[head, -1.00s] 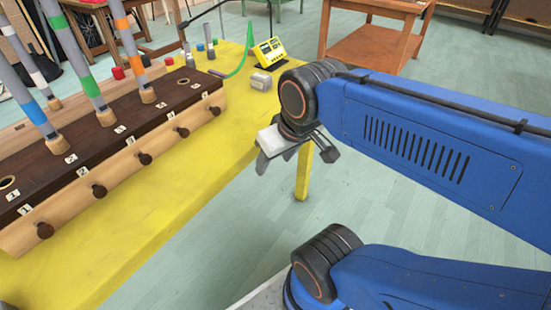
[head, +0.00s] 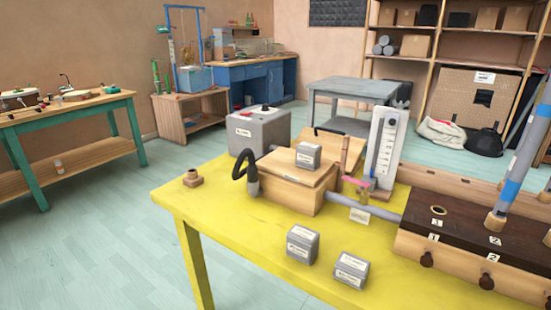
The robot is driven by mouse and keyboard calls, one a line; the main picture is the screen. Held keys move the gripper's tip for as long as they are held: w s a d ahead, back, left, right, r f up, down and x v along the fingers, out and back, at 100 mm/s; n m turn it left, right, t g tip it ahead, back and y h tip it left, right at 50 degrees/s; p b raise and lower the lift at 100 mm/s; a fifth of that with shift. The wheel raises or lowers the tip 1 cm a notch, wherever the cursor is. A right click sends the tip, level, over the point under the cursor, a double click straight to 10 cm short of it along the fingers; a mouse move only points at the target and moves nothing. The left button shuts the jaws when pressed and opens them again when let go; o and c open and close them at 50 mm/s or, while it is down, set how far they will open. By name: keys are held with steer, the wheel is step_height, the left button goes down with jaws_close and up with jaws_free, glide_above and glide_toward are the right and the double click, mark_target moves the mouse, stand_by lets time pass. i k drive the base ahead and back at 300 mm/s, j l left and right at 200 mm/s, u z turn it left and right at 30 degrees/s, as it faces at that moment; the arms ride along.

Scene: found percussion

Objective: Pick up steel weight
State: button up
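Several small grey blocks with white labels look like steel weights; their labels are too small to read. One block (head: 308,155) sits on top of a wooden box (head: 290,190). A second block (head: 302,244) stands on the yellow table (head: 215,222) in front of that box. A third block (head: 350,269) stands on the table to the right of the second, close to the front edge. My gripper and arm are not in view now.
A larger grey box (head: 259,135) stands behind the wooden box. A small wooden fitting (head: 193,178) sits at the left corner.

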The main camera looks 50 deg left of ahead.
mark_target(308, 154)
steer(key=u, duration=1.5)
